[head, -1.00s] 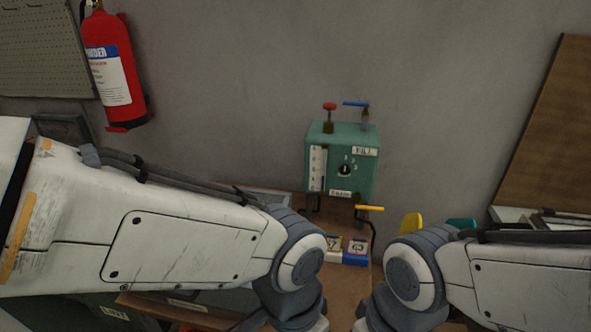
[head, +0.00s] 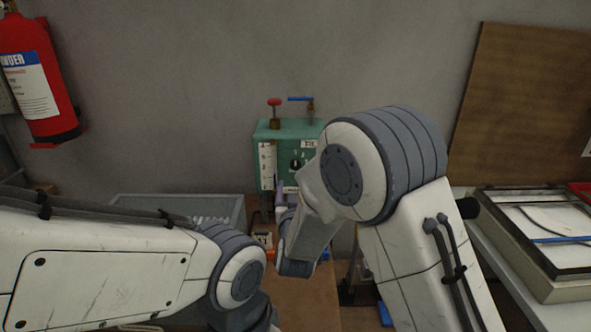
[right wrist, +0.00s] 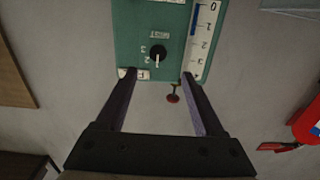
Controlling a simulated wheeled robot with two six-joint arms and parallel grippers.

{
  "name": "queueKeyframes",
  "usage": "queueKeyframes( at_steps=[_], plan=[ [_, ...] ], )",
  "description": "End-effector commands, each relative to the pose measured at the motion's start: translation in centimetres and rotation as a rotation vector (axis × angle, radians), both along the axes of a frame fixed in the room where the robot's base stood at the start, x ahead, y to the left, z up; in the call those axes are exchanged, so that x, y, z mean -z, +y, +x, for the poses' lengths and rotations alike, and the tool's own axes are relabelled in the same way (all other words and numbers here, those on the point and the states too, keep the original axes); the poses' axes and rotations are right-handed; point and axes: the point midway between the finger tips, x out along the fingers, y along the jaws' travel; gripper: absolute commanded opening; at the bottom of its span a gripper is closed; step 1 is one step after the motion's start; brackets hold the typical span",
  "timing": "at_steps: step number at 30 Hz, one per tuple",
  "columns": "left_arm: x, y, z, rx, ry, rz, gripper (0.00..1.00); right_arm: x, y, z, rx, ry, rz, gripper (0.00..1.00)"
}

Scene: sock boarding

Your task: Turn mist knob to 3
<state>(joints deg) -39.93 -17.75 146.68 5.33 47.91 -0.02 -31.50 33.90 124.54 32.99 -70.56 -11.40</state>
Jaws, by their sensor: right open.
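The green mist box (head: 285,128) stands against the wall in the head view. Its black mist knob (head: 296,165) is on the front face, partly beside my right arm. In the right wrist view the box appears upside down, and the knob (right wrist: 157,55) has a white pointer mark and small numerals around it. The exact setting is too small to tell. My right gripper (right wrist: 158,75) is open and empty, its two fingers apart in front of the box, with the knob just beyond the gap between the tips. My left gripper is outside the head view; only its arm shows.
A red valve handle (head: 274,102) and a blue lever (head: 300,99) top the box. A grey tray (head: 125,205) lies to the left. A red extinguisher (head: 35,85) hangs far left. A framed screen (head: 555,240) lies at right, below a brown board (head: 520,120).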

Motion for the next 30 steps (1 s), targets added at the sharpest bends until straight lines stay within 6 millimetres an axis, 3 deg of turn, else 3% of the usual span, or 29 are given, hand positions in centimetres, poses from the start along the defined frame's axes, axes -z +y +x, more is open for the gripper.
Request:
queueKeyframes(
  at_steps=[5,18,30],
  plan=[
    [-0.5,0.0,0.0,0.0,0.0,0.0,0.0,-0.2,-0.4,1.7,0.015,-0.021,-0.003,0.7],
    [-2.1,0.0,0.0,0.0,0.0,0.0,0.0,-0.2,-0.3,9.2,0.012,-0.02,-0.002,0.7],
    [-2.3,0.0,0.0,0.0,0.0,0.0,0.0,-0.1,-0.2,10.5,0.011,-0.019,-0.003,0.7]
  ],
)
